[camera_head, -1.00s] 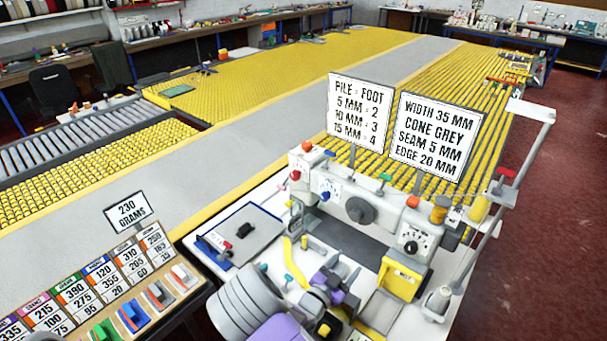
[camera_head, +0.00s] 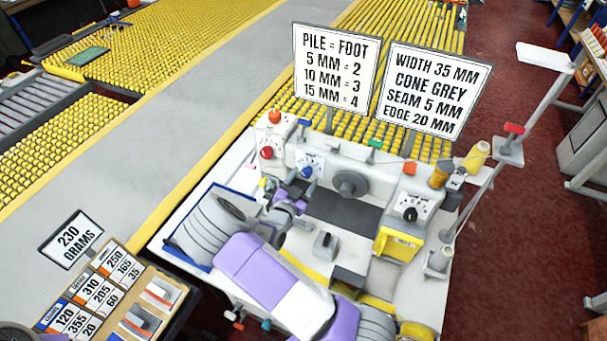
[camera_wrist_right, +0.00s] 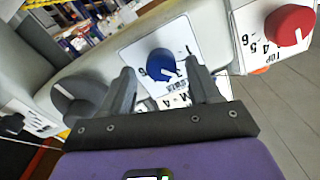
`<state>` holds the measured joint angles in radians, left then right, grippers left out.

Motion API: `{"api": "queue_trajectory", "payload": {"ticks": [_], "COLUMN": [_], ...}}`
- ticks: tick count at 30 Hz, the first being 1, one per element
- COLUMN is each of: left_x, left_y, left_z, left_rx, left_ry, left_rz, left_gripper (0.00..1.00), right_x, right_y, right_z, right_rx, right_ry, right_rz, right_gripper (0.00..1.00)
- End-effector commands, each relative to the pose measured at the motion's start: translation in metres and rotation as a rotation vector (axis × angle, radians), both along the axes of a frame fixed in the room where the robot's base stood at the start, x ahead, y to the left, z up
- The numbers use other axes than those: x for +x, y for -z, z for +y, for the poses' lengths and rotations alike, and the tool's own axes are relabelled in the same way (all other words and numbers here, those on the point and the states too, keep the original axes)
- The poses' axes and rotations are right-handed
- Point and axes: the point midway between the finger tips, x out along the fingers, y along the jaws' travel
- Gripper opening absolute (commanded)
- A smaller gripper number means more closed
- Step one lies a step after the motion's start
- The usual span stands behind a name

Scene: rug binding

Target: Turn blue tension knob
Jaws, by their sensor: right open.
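The blue tension knob (camera_head: 306,172) sits on a white dial plate on the front of the sewing machine (camera_head: 330,160). In the right wrist view the blue knob (camera_wrist_right: 160,64) has a white pointer mark and shows between and beyond the two fingertips. My right gripper (camera_head: 293,202) is open, just in front of and below the knob in the head view. In the wrist view its fingers (camera_wrist_right: 160,72) stand to the left and right of the knob; I cannot tell whether they touch it. My left gripper is not in view.
A red knob (camera_head: 266,153) is close by on the left, and also shows in the wrist view (camera_wrist_right: 290,24). A grey handwheel (camera_head: 350,184) is to the right. Signs (camera_head: 335,65) stand behind the machine. A thread stand (camera_head: 509,150) rises at the right.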

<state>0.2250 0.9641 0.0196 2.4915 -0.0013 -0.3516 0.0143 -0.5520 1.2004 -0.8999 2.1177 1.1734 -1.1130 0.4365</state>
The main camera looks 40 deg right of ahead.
Motion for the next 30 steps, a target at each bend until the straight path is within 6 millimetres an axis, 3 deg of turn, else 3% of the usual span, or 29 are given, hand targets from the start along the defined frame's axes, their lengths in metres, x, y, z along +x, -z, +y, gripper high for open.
{"api": "queue_trajectory", "payload": {"ticks": [4, 13, 24, 30], "left_x": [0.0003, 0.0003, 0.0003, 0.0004], "left_y": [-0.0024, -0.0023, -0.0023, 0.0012], "left_z": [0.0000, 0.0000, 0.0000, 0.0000], "left_rx": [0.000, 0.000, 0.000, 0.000], "left_ry": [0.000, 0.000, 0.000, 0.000], "left_rz": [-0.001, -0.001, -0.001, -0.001], "left_gripper": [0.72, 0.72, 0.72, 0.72], "right_x": [0.0059, 0.0077, 0.0074, 0.0075], "right_y": [-0.0003, 0.0002, 0.0000, 0.0007], "right_z": [-0.0117, -0.0139, -0.0137, -0.0137], "right_rx": [0.000, 0.001, 0.000, -0.028], "right_ry": [0.000, -0.001, -0.001, -0.001], "right_rz": [0.000, 0.000, 0.000, 0.053], "right_gripper": [0.62, 0.62, 0.07, 0.06]}}
